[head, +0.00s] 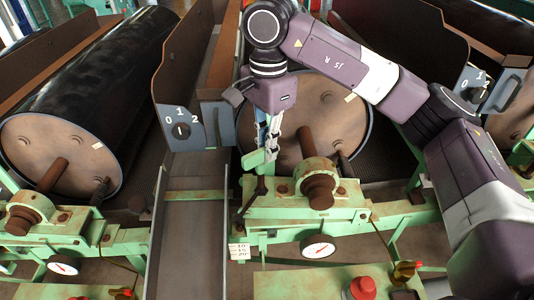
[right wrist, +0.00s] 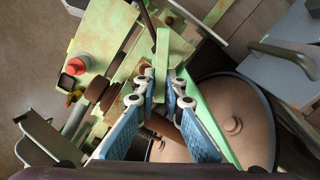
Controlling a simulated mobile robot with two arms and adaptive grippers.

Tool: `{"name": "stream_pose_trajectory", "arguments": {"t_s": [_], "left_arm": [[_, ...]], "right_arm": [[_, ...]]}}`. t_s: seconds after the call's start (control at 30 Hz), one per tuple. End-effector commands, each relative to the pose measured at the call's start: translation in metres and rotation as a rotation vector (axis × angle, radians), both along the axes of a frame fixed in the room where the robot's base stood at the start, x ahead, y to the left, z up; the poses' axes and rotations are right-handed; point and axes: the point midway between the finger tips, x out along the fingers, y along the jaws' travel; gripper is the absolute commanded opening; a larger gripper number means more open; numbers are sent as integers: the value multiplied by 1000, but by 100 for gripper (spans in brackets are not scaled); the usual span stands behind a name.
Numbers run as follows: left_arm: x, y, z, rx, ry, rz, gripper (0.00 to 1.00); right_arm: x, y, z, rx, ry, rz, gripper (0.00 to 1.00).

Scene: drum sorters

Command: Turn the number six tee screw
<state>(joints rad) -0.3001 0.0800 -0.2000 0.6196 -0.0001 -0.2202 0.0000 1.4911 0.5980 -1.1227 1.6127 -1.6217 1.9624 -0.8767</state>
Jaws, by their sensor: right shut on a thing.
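My right gripper (head: 266,150) points down at the green frame in front of the middle drum (head: 330,105). In the right wrist view its blue-padded fingers (right wrist: 160,92) are closed around a slim green bar (right wrist: 162,52). The bar looks like the handle of the tee screw and also shows in the head view (head: 256,161). A thin dark rod (head: 249,201) slants across the frame just below the bar. How the bar joins the frame is partly hidden by my fingers. I cannot read a number six on it. My left gripper is not in view.
A brown shaft and bearing (head: 318,184) sit just right of my gripper. A dial gauge (head: 318,247) and a red button (head: 362,288) are lower down. A grey switch panel (head: 181,130) stands to the left. Another drum (head: 85,100) lies at far left.

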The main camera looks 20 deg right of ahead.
Motion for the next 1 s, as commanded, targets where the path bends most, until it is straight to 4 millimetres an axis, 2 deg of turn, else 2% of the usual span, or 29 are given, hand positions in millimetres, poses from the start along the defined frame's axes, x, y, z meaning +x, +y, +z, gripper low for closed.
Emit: {"name": "stream_pose_trajectory", "arguments": {"t_s": [0.3, 1.0], "left_arm": [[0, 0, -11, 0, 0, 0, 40], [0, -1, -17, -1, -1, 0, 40]], "right_arm": [[5, -1, 0, -8, -3, 297, 0], [11, 7, 0, -11, -7, 961, 0]]}}
